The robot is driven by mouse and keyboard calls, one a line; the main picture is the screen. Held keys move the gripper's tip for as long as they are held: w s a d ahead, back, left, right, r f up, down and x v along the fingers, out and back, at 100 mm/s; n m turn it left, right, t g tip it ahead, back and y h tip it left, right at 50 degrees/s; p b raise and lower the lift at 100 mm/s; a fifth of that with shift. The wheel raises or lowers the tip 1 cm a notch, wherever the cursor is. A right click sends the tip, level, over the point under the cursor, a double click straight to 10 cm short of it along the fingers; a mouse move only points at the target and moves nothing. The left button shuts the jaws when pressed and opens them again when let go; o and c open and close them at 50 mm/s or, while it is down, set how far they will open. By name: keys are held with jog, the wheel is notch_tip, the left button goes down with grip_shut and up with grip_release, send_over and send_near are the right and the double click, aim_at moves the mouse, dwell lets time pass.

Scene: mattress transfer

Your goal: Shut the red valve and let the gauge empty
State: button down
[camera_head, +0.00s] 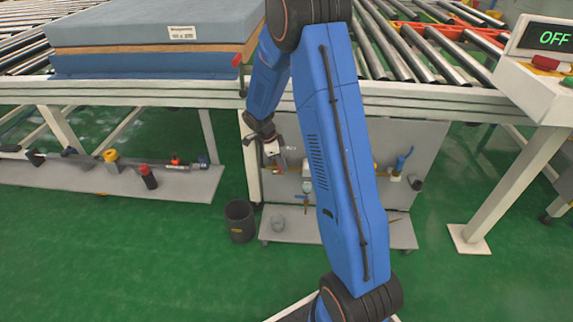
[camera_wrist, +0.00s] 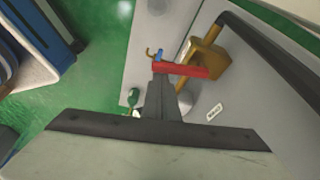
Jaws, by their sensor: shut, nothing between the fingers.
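The red valve handle (camera_wrist: 183,69) is a straight bar in the wrist view, running crosswise just beyond my fingertips. My gripper (camera_wrist: 163,76) is shut and empty, with its tips at or very close to the bar's left part; I cannot tell whether they touch. In the head view my gripper (camera_head: 272,153) is in front of the left part of the grey panel, below the conveyor. A small round gauge (camera_head: 307,187) seems to hang lower on that panel; its reading is too small to make out. My arm hides the panel's middle.
A brass block (camera_wrist: 207,55) and a dark pipe (camera_wrist: 270,55) lie close beside the handle. The conveyor edge (camera_head: 420,101) runs above the panel. A black bucket (camera_head: 240,220) stands on the floor at left. A control box (camera_head: 535,60) reads OFF. Green floor is open in front.

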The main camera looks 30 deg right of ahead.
jog(key=shift+w+a+m, duration=0.1)
jog(key=shift+a+m, duration=0.25)
jog(key=shift+m, duration=0.15)
jog(key=shift+w+a, duration=0.1)
jog(key=shift+a, duration=0.2)
jog(key=shift+a, duration=0.1)
